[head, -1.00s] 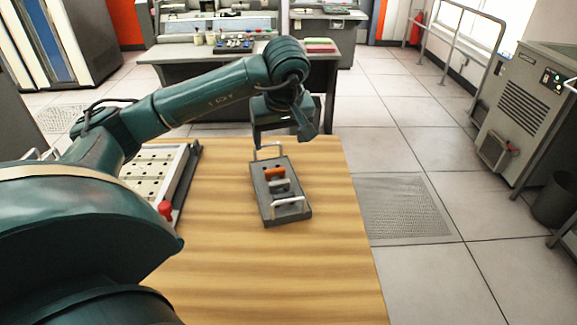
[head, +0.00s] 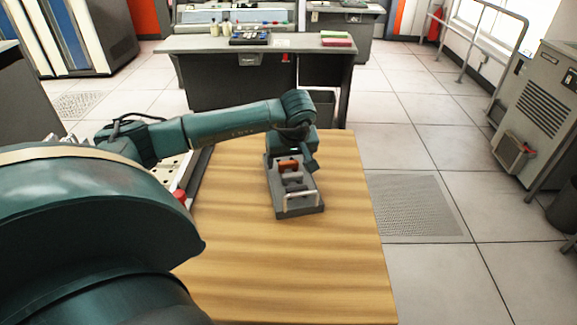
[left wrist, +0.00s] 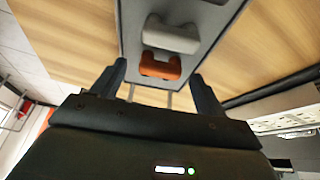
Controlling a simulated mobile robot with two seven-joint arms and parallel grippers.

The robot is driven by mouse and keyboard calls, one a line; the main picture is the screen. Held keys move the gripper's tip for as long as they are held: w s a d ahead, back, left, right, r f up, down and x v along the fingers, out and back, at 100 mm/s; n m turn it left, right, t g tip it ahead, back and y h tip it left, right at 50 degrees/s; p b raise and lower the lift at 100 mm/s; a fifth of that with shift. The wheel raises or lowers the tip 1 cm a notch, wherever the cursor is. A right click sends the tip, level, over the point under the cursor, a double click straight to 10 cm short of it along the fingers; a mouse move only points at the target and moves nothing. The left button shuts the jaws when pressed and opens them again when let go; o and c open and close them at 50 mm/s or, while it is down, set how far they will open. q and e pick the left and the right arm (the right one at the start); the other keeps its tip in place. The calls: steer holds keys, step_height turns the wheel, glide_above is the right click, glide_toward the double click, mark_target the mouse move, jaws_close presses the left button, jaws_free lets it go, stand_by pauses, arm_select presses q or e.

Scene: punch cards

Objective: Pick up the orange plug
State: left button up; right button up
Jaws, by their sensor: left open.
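The orange plug (head: 289,165) sits in a grey tray (head: 299,209) with a light handle, on the wooden table. It also shows in the left wrist view (left wrist: 160,67), just beyond the fingertips and between their lines. My left gripper (left wrist: 158,76) is open and empty. In the head view it is over the far end of the tray, largely hidden by its own wrist. A grey plug (left wrist: 171,36) stands in the tray beside the orange one. My right gripper does not show in either view.
A white panel with rows of holes (head: 174,168) and a red knob (head: 180,196) lie at the left, partly behind my left arm. The table's front and right part (head: 300,270) is clear. A grey desk (head: 240,85) stands beyond the table.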

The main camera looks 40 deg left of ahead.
arm_select(q)
steer(key=shift+f, duration=0.2)
steer(key=shift+c, duration=0.5)
steer(key=c, duration=0.8)
steer(key=shift+c, duration=0.2)
step_height(320, 180, up, 10)
step_height(320, 180, up, 5)
steer(key=p, duration=0.4)
glide_above(289, 163)
steer(key=shift+s, duration=0.1)
